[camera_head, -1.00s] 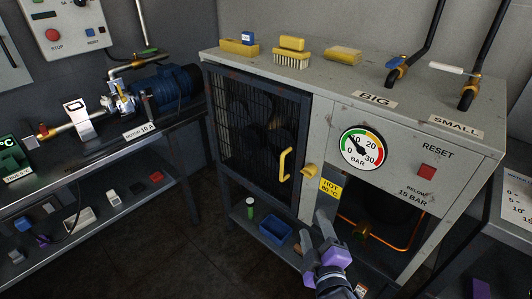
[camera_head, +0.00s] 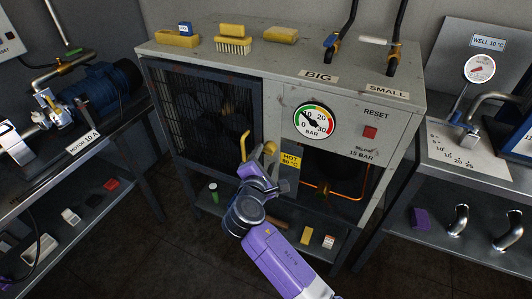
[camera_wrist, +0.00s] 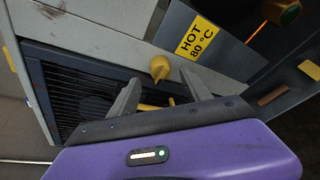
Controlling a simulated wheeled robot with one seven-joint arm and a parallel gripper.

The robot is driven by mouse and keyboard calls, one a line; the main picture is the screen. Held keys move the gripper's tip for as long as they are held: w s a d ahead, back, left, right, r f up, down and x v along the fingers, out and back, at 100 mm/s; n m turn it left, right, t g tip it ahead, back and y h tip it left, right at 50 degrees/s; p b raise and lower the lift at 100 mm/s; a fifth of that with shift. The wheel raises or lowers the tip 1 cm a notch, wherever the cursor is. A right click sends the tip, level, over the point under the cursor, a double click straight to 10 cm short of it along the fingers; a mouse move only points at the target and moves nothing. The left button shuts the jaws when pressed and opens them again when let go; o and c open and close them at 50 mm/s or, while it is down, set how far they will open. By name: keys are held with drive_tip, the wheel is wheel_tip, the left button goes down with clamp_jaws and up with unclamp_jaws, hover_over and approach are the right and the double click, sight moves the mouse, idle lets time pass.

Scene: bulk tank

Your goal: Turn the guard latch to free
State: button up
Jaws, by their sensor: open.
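The guard latch (camera_head: 270,148) is a small yellow knob on the grey panel, just right of the mesh guard door (camera_head: 200,112) and its yellow handle (camera_head: 244,146). In the wrist view the latch (camera_wrist: 159,68) lies just beyond the fingertips, roughly midway between them. My gripper (camera_head: 262,170) is in front of the panel just below the latch, and it also shows in the wrist view (camera_wrist: 160,90) with its two fingers apart and nothing between them. The guard door looks shut.
A pressure gauge (camera_head: 314,122) and red reset button (camera_head: 370,132) are above right. Dark floor is clear in front.

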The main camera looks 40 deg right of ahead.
sight(268, 153)
drive_tip(key=shift+x, duration=2.2)
drive_tip(key=shift+c, duration=0.3)
clamp_jaws()
